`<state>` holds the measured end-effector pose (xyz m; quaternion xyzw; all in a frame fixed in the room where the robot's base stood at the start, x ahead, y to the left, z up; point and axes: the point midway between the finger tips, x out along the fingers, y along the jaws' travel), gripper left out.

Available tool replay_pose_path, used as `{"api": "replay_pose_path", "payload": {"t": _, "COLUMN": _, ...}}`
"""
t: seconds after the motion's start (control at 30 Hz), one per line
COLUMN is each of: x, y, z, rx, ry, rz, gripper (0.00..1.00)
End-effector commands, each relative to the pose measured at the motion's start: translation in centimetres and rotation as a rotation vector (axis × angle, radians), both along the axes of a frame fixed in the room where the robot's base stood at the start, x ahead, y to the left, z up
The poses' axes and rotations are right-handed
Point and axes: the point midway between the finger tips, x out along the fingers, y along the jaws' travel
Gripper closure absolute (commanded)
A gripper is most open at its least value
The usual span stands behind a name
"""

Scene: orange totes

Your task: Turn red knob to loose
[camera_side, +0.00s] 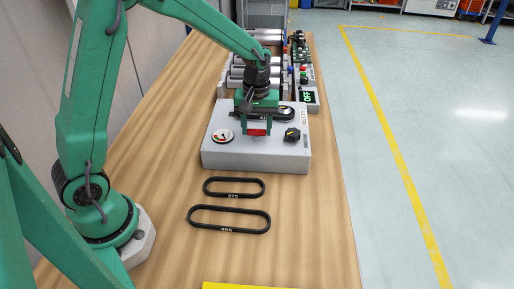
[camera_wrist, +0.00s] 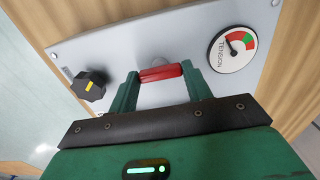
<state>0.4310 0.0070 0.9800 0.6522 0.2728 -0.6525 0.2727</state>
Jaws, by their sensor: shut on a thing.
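The red knob (camera_wrist: 160,73) sits on the face of a grey box (camera_side: 225,157), between a tension gauge and a black knob. My gripper (camera_side: 257,132) is above the box with its two green fingers on either side of the red knob (camera_side: 257,133), shut on it. In the wrist view my gripper (camera_wrist: 160,80) has a fingertip at each end of the red knob. The tension gauge (camera_wrist: 232,49) has a white face with green and red sectors; it also shows in the side view (camera_side: 222,136). Its needle points toward the upper left in the wrist view.
A black knob with a yellow mark (camera_wrist: 89,85) stands on the box beside my gripper. Two black belts, marked 375 (camera_side: 234,180) and 455 (camera_side: 229,208), lie on the wooden table (camera_side: 310,230). A display reading OFF (camera_side: 308,96) and rollers (camera_side: 235,82) stand behind.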

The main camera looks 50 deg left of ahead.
Motion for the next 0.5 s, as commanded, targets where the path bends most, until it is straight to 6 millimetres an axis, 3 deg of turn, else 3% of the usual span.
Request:
{"api": "replay_pose_path", "payload": {"t": 0.37, "x": 0.04, "y": 0.02, "z": 0.13, "rx": 0.0, "ry": -0.001, "rz": 0.012, "gripper": 0.74}}
{"api": "replay_pose_path", "payload": {"t": 0.4, "x": 0.04, "y": 0.03, "z": 0.13, "rx": 0.0, "ry": -0.001, "rz": 0.012, "gripper": 0.49}}
{"api": "replay_pose_path", "payload": {"t": 0.5, "x": 0.04, "y": 0.02, "z": 0.11, "rx": 0.0, "ry": -0.001, "rz": 0.011, "gripper": 0.29}}
